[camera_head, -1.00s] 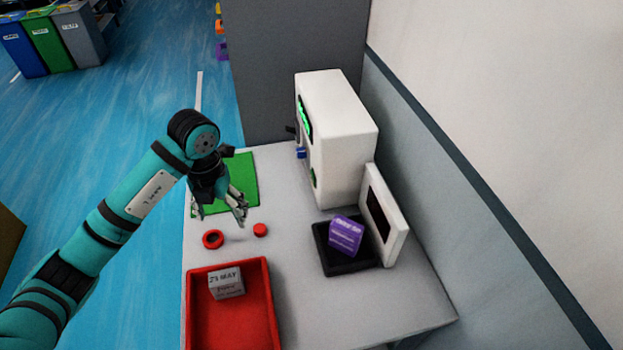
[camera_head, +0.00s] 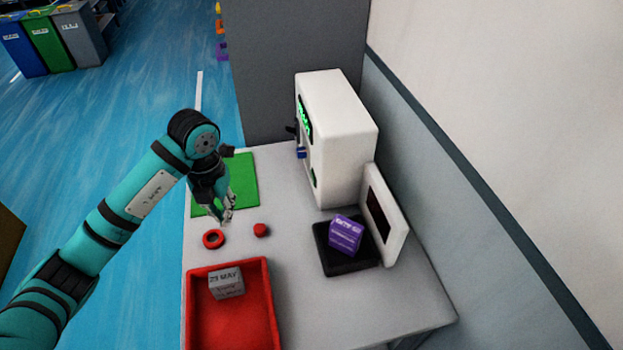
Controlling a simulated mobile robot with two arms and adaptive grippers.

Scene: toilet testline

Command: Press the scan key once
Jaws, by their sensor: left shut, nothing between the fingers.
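No label reading scan key can be made out. A small red round piece (camera_head: 261,230) sits on the grey table, with a red ring (camera_head: 213,239) to its left. A black pad (camera_head: 331,264) with an upright white-framed dark screen (camera_head: 384,213) stands on the right and carries a purple box (camera_head: 346,234). My left gripper (camera_head: 227,219) is shut and empty, pointing down over the front edge of the green mat, close behind the red ring and to the left of the red piece. I cannot tell its exact height. My right gripper is out of view.
A tall white machine (camera_head: 342,130) with a green display and a blue part stands at the back right. A red tray (camera_head: 264,313) holding a grey box (camera_head: 227,282) is at the front left. A green mat (camera_head: 244,180) lies behind. The table's middle is clear.

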